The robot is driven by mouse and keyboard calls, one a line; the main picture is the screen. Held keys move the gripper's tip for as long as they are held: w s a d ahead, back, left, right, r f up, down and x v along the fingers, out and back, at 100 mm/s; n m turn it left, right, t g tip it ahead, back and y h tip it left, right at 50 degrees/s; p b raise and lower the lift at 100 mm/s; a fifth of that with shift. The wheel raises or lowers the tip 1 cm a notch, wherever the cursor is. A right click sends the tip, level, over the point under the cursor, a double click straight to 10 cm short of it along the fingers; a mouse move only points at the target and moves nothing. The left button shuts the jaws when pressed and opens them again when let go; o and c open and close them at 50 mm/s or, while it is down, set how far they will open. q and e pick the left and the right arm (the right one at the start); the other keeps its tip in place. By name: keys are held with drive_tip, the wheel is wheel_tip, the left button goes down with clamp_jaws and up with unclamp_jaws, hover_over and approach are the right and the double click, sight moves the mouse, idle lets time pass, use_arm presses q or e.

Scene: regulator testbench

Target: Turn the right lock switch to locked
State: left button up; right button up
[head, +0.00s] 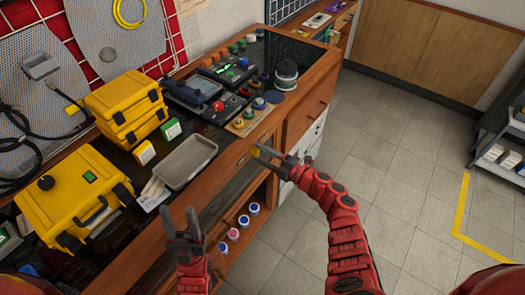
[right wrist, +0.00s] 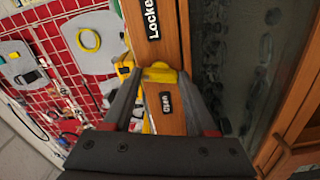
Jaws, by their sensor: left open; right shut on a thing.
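The right lock switch is a yellow knob (right wrist: 160,74) on the wooden front of the bench. In the right wrist view it sits between a black label starting "Locke" (right wrist: 152,18) and a black "Open" label (right wrist: 166,103). My right gripper (right wrist: 160,82) has a finger on each side of the knob and is shut on it. The knob's exact angle is hard to tell because the fingers partly cover it. In the head view my right gripper (head: 262,152) reaches the bench's front edge. My left gripper (head: 184,222) is open and empty in front of the bench.
Coloured knobs and devices stand farther back. Below is a shelf with several small jars (head: 243,221). The tiled floor (head: 400,150) at right is clear.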

drive_tip(key=m+p, duration=0.2)
drive_tip(key=m, duration=0.2)
drive_tip(key=shift+r+m, duration=0.1)
drive_tip(key=shift+m, duration=0.8)
drive_tip(key=o, duration=1.4)
drive_tip(key=shift+c, duration=0.2)
drive_tip(key=shift+p, duration=0.3)
